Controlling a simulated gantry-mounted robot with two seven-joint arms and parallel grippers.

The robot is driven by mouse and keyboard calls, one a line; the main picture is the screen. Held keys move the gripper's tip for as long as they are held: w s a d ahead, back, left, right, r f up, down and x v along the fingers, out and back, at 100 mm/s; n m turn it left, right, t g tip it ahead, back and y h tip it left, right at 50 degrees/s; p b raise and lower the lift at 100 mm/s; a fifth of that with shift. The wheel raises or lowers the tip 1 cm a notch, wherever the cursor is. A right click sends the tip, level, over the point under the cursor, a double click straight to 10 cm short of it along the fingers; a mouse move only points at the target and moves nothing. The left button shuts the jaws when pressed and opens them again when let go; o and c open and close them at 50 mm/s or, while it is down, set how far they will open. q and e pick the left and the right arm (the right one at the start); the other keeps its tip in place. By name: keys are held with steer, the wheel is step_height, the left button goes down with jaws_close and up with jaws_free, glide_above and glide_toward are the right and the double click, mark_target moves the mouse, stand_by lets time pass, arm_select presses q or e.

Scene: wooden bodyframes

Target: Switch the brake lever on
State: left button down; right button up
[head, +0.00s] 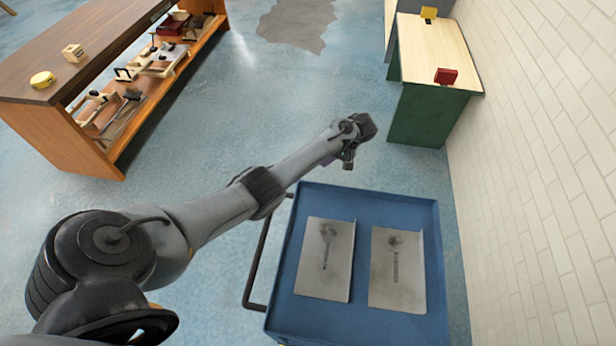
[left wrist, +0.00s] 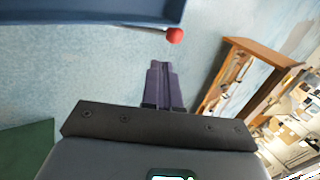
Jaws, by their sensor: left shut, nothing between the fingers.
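The brake lever shows in the left wrist view as a red ball knob (left wrist: 175,36) on a thin rod. The rod runs left toward the underside of the blue cart (left wrist: 90,8). In the head view the lever is hidden, and the blue cart (head: 372,194) stands below and right of my left arm. My left gripper (left wrist: 164,67) is shut and empty, with its dark fingertips just below the red knob in the wrist picture; a small gap shows between them. In the head view this gripper (head: 348,162) is beyond the cart's far edge. My right gripper is out of view.
Two grey plates (head: 325,260) lie on the cart top. A wooden shelf bench (head: 60,135) with tools stands at left. A green table (head: 420,112) with a red block (head: 445,77) stands at the back right, near a white brick wall (head: 540,180). Blue floor between is clear.

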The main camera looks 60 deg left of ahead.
arm_select(q)
steer(key=b+x, duration=0.3)
steer(key=x, duration=1.1)
steer(key=shift+w, duration=0.2)
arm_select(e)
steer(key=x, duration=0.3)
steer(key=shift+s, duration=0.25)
